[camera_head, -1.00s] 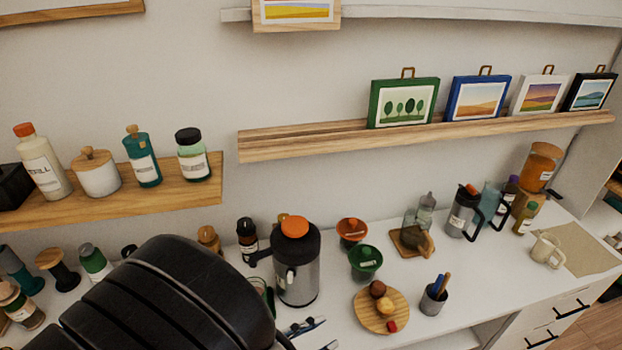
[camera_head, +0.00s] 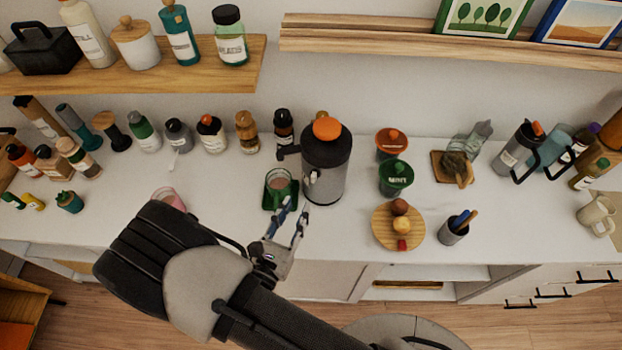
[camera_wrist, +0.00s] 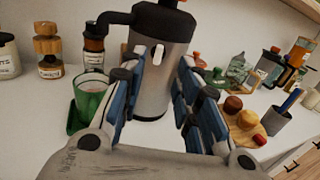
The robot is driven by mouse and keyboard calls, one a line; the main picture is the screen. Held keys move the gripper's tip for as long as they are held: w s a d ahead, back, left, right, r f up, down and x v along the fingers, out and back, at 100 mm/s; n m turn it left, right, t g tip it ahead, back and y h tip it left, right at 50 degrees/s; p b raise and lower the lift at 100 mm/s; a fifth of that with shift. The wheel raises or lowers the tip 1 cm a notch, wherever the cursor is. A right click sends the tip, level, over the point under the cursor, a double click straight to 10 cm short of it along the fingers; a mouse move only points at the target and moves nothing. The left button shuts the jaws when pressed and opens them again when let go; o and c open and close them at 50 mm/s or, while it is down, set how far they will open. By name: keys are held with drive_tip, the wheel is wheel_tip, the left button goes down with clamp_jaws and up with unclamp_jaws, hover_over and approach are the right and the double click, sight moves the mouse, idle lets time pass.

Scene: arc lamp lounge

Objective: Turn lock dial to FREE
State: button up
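A steel and black airpot (camera_head: 323,165) with an orange knob on its lid (camera_head: 327,127) stands on the white counter. A small pale tab shows on its front in the wrist view (camera_wrist: 160,58); I cannot make out a dial marking or the word FREE. My gripper (camera_head: 291,212) is just in front of the airpot's base, pointing at it. In the wrist view its two blue-padded fingers (camera_wrist: 165,85) are spread apart with the airpot's body seen beyond and between them. I cannot tell whether they touch it. Nothing is held.
A green glass (camera_head: 279,183) stands on a green coaster left of the airpot. Red and green cups (camera_head: 395,178) stand to its right, with a round wooden board of food (camera_head: 383,238) nearer the front edge. Several bottles line the wall at left. A wooden shelf (camera_head: 240,60) hangs above.

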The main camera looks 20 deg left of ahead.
sight(312, 177)
drive_tip(key=w, duration=0.6)
drive_tip(key=w+d, duration=0.1)
drive_tip(key=w, duration=0.3)
drive_tip(key=shift+d+b, duration=0.1)
drive_tip(key=shift+b, duration=0.2)
clamp_jaws()
